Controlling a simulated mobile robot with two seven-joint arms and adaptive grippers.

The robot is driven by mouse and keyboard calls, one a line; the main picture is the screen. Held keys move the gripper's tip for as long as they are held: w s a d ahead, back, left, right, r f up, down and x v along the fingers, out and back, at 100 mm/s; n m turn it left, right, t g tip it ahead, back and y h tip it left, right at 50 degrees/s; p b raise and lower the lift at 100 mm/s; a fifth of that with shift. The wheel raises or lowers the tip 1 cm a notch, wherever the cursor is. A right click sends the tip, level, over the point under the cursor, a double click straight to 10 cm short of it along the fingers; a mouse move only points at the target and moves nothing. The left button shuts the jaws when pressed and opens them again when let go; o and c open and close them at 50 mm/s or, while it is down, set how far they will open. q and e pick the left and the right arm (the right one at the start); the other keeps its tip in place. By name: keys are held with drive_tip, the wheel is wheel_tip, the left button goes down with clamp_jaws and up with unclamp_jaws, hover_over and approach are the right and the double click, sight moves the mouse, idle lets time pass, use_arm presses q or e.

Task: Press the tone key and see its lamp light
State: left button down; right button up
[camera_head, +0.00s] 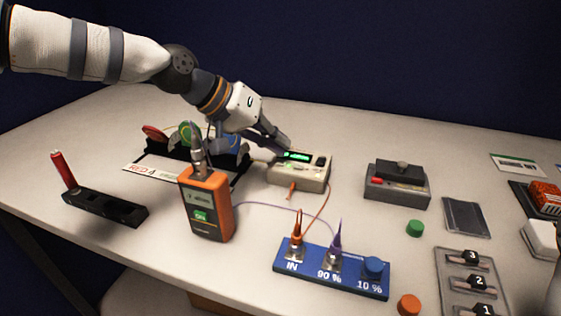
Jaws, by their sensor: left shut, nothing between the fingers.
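A beige bench device (302,181) with a lit green display (297,156) stands near the middle of the table. My left gripper (284,146) is shut and empty, its fingertips at the display's upper left edge. I cannot tell whether they touch the device. Its small front keys are too small to read, and part of its left side is hidden by my gripper. An orange and black handheld unit (208,208) stands upright in front, with a bright green label or lamp (201,216) on its face. I cannot make out which key is the tone key.
A blue block (331,268) marked IN, 90 % and 10 % holds two cable plugs at the front. A black holder (105,208) with a red pen lies left. A grey box (396,184), green cap (415,228) and numbered plate (468,280) stand right. Cables cross the middle.

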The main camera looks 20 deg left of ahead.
sight(278, 160)
use_arm(q)
drive_tip(key=shift+r+p, duration=0.3)
drive_tip(key=shift+r, duration=2.15)
